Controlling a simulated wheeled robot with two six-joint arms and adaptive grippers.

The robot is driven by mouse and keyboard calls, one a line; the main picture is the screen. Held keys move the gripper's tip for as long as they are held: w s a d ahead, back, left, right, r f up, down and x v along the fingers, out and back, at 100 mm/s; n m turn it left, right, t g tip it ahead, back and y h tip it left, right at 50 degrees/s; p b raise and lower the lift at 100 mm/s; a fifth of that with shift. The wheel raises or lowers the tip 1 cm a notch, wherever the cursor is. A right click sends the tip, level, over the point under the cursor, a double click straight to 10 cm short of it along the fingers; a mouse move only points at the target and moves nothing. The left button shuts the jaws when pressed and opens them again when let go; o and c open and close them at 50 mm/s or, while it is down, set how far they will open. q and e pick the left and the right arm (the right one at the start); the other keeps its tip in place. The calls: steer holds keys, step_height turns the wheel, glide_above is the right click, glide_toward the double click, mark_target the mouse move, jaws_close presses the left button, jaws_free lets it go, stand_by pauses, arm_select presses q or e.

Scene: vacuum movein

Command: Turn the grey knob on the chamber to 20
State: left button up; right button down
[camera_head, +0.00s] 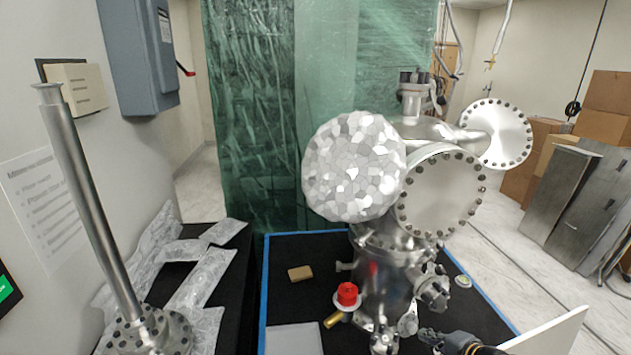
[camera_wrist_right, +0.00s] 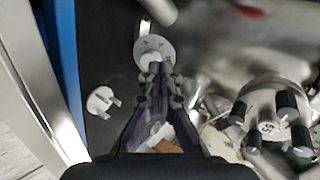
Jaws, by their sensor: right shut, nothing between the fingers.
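The metal chamber (camera_head: 385,275) stands on the black table, with large round flanges on top. In the right wrist view a pale round dial (camera_wrist_right: 155,44) with small dark marks shows just beyond my fingertips. A light grey round part, apparently the knob (camera_wrist_right: 148,61), sits at its lower edge, partly hidden by the fingers. I cannot read its setting. My right gripper (camera_wrist_right: 161,72) is shut with nothing between its fingers; its tips are at or just in front of the knob, and I cannot tell whether they touch. In the head view my right gripper (camera_head: 428,335) is low, right of the chamber base. My left gripper is not in view.
A red knob (camera_head: 347,293) on a white collar is at the chamber's front left. A brown block (camera_head: 300,273) lies on the table. A white panel (camera_head: 550,335) is at lower right.

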mark_target(411, 328)
steer(key=w+b, duration=0.1)
steer(key=w+f+b, duration=0.1)
steer(key=w+b, duration=0.1)
steer(key=w+a+f+b, duration=0.1)
steer(key=shift+w+b, duration=0.25)
steer(key=shift+b, duration=0.15)
steer(key=shift+w+a+f, duration=0.1)
steer(key=shift+w+f, duration=0.15)
steer(key=shift+w, duration=0.25)
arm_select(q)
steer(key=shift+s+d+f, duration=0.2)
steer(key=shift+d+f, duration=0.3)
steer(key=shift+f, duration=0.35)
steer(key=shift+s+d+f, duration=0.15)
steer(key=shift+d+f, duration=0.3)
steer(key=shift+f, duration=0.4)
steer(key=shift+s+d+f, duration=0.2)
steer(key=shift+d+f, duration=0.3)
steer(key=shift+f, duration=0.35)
arm_select(e)
steer(key=shift+w+a, duration=0.1)
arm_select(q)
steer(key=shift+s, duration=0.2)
arm_select(e)
steer(key=shift+f, duration=0.1)
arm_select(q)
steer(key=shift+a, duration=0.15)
arm_select(e)
steer(key=shift+f, duration=0.2)
